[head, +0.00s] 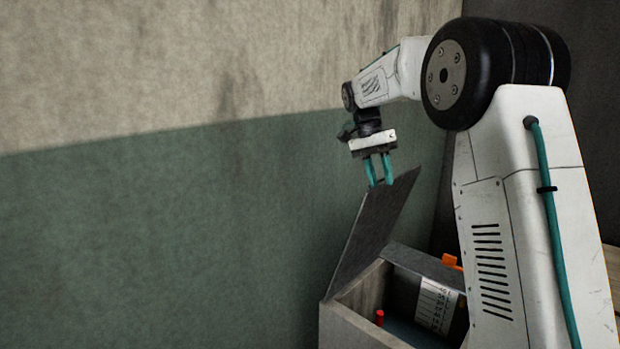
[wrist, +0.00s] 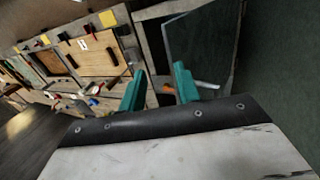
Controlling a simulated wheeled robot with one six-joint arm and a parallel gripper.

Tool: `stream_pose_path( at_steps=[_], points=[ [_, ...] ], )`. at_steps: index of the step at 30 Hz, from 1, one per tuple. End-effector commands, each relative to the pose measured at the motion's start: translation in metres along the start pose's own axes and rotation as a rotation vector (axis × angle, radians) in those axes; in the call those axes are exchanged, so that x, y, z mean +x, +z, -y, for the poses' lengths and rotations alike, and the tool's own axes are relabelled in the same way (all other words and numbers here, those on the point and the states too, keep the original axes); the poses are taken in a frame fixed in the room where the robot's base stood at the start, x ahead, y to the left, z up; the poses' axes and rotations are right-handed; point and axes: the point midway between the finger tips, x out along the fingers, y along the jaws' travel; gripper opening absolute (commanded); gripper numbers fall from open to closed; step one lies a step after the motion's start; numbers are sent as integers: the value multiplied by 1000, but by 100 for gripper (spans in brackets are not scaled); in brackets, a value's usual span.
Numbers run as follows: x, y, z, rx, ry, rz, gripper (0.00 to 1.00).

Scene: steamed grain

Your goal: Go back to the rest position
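My gripper (head: 379,184) points down with its two teal fingers apart and nothing between them. It is near the upper edge of a raised dark lid (head: 372,235); I cannot tell whether it touches the lid. The lid stands open on a grey box (head: 350,326) at the bottom of the head view. In the wrist view the open fingers (wrist: 160,70) show with the dark lid (wrist: 207,48) just to the right.
The box holds a red peg-like thing (head: 380,317) and a panel with a white scale label (head: 436,305). An orange part (head: 450,260) sits behind it. A green and beige wall (head: 200,200) is close by. Tool boards (wrist: 95,55) show in the wrist view.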

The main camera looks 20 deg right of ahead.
Motion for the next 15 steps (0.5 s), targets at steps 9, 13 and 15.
stream_pose_path(
  at_steps=[9,13,15],
  points=[
    [-9,26,-19,-77,-34,-13,32],
    [-14,64,-46,-192,-78,-33,32],
    [-14,88,-63,-266,-106,-48,32]
  ],
)
